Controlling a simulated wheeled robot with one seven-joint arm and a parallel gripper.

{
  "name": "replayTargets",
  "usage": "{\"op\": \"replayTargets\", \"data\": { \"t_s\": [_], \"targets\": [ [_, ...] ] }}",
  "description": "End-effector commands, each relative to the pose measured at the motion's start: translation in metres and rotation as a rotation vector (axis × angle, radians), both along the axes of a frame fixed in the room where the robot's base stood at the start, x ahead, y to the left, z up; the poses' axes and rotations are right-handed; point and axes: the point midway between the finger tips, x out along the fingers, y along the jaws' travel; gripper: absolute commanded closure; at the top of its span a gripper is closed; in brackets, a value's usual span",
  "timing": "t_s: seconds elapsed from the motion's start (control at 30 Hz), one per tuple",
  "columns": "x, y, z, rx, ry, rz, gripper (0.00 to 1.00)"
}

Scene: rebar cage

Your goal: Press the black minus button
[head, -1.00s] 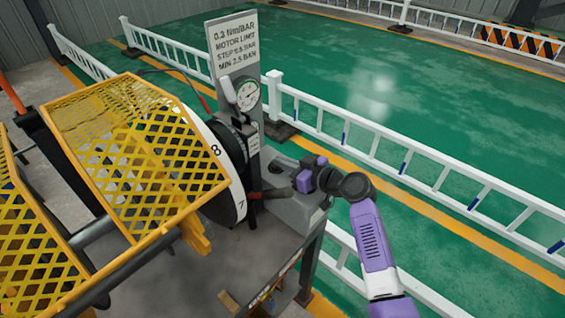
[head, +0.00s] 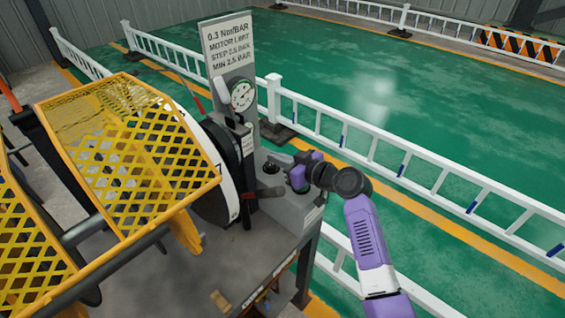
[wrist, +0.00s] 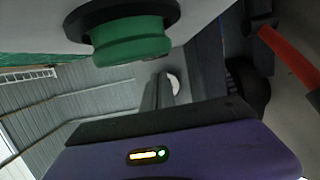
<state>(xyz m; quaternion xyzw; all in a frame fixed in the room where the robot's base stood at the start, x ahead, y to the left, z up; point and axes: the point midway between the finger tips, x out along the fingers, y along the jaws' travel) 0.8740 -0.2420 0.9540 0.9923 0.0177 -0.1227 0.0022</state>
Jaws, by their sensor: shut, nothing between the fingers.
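A grey control box (head: 286,208) stands on the bench beside the dial wheel. A dark round button (head: 270,168) sits on its top; I cannot read a minus mark on it. My gripper (head: 298,175) is shut and empty, low over the box top, just right of that dark button. I cannot tell whether it touches the box. In the wrist view a green button (wrist: 130,40) with a black collar shows close at the top. The black minus button cannot be made out in the wrist view, and my gripper hides part of the box top.
A sign post (head: 229,60) with a pressure gauge (head: 243,95) rises behind the box. A yellow mesh guard (head: 135,150) and a white dial wheel (head: 229,175) stand at the left. A red handle (wrist: 290,55) shows in the wrist view. White railing (head: 420,165) runs behind at right.

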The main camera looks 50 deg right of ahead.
Motion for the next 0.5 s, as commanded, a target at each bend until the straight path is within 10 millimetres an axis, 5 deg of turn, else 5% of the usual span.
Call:
{"op": "replayTargets", "data": {
  "t_s": [0.03,0.5],
  "targets": [
    [0.002,0.002,0.013,-0.002,-0.003,0.000,1.00],
    [-0.083,-0.003,0.028,-0.002,-0.005,-0.003,1.00]
  ]
}}
